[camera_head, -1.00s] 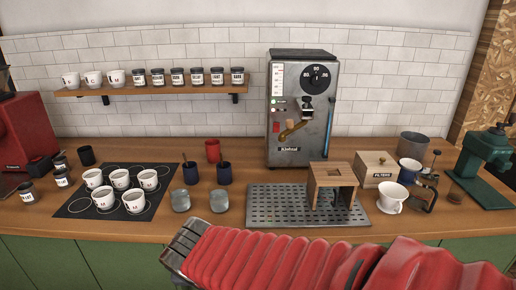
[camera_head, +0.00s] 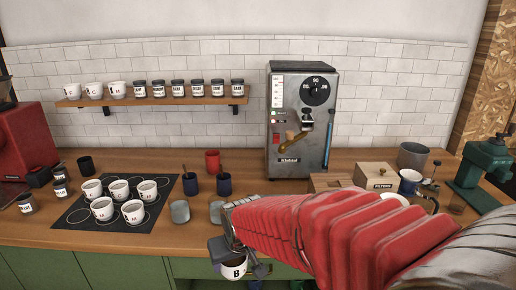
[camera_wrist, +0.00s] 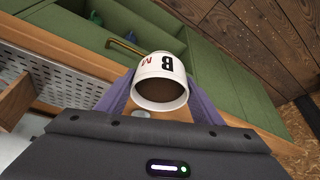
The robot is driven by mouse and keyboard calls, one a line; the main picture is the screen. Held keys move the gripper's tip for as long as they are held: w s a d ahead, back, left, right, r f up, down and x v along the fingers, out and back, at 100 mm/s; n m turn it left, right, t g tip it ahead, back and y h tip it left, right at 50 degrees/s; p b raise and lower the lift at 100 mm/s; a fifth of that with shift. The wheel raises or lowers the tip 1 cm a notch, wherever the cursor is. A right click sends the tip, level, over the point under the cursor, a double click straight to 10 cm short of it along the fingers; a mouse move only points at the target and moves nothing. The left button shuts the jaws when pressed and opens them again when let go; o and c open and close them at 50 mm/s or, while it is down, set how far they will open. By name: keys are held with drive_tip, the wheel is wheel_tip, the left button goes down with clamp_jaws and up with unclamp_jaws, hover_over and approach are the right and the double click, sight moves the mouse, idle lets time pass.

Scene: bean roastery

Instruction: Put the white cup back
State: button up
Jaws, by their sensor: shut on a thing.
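In the wrist view the cup (camera_wrist: 161,65) sits between the two purple fingers of my gripper (camera_wrist: 161,95). It also bears a red M, and its inside looks brown. Several similar white cups (camera_head: 102,208) stand on a black mat (camera_head: 76,217) with white rings at the counter's left. Some rings at the front and back of the mat are bare. My red-sleeved arm hides part of the right counter.
A wall shelf (camera_head: 150,100) holds cups and jars. Dark jars (camera_head: 27,204) stand left of the mat.

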drive_tip(key=w+d+f+m+h, duration=0.1)
drive_tip(key=w+d+f+m, duration=0.1)
drive_tip(key=d, duration=0.9)
drive_tip(key=w+d+f+m+h, duration=0.1)
drive_tip(key=w+d+f, duration=0.3)
drive_tip(key=d, duration=0.7)
drive_tip(key=shift+w+d+f+m, duration=0.2)
drive_tip(key=shift+w+f+m, duration=0.1)
drive_tip(key=shift+w+m, duration=0.6)
drive_tip(key=shift+f, duration=0.1)
drive_tip(key=s+f, duration=0.3)
drive_tip(key=f, duration=1)
drive_tip(key=shift+s+f, duration=0.25)
drive_tip(key=shift+s, duration=0.1)
drive_tip(key=shift+a, duration=0.1)
